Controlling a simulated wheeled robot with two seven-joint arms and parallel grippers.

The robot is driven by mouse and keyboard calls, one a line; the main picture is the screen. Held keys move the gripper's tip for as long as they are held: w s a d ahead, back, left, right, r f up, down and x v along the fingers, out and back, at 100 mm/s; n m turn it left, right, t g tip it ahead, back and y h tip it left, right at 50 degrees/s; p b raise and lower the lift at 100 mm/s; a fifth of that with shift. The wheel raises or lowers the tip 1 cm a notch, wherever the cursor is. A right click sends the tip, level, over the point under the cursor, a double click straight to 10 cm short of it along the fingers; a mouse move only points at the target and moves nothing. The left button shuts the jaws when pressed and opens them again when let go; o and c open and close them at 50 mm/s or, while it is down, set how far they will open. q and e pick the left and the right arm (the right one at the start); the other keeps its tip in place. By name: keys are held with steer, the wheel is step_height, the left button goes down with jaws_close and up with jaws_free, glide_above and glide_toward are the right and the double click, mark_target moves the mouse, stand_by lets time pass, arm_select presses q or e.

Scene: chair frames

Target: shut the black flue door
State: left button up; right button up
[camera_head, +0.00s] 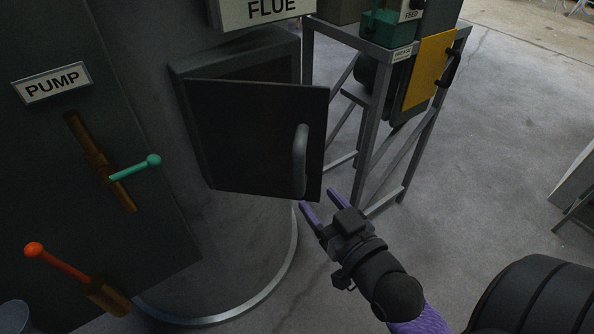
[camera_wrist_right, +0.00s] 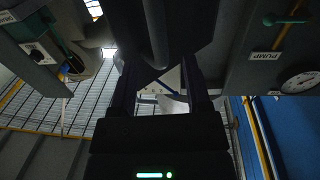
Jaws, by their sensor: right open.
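The black flue door (camera_head: 245,135) hangs open in the head view, swung out from its dark frame (camera_head: 190,120) under the FLUE sign (camera_head: 268,10). A grey bar handle (camera_head: 300,160) stands upright near the door's right edge. My right gripper (camera_head: 318,199) is open, with purple fingers, just below the door's lower right corner and the handle. In the right wrist view, the door (camera_wrist_right: 188,22) and its handle (camera_wrist_right: 155,32) show at the top, beyond and between the open fingers (camera_wrist_right: 160,75). Nothing is between the jaws. My left gripper is out of view.
Left of the door are a PUMP sign (camera_head: 52,83), a green-knobbed lever (camera_head: 135,167) and a red-orange lever (camera_head: 55,262). A grey metal stand (camera_head: 375,120) with a yellow panel (camera_head: 430,70) stands behind the door to the right. The floor at right is mostly clear.

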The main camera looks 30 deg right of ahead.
mark_target(308, 155)
steer(key=w+b, duration=0.1)
steer(key=w, duration=0.1)
steer(key=w+b, duration=0.1)
steer(key=w, duration=0.2)
steer(key=w+b, duration=0.1)
steer(key=w, duration=0.1)
steer(key=shift+w+d+f, duration=0.2)
steer(key=shift+w+d, duration=0.05)
steer(key=shift+r, duration=0.1)
steer(key=shift+c, duration=1)
jaws_close()
steer(key=shift+w+d, duration=1.7)
steer(key=shift+d, duration=0.2)
steer(key=shift+w, duration=0.1)
steer(key=shift+w+d+b, duration=0.4)
steer(key=shift+w+d, duration=0.35)
steer(key=shift+w, duration=0.3)
steer(key=shift+w+d+b, duration=0.35)
steer(key=shift+w+d, duration=0.35)
steer(key=shift+w, duration=0.3)
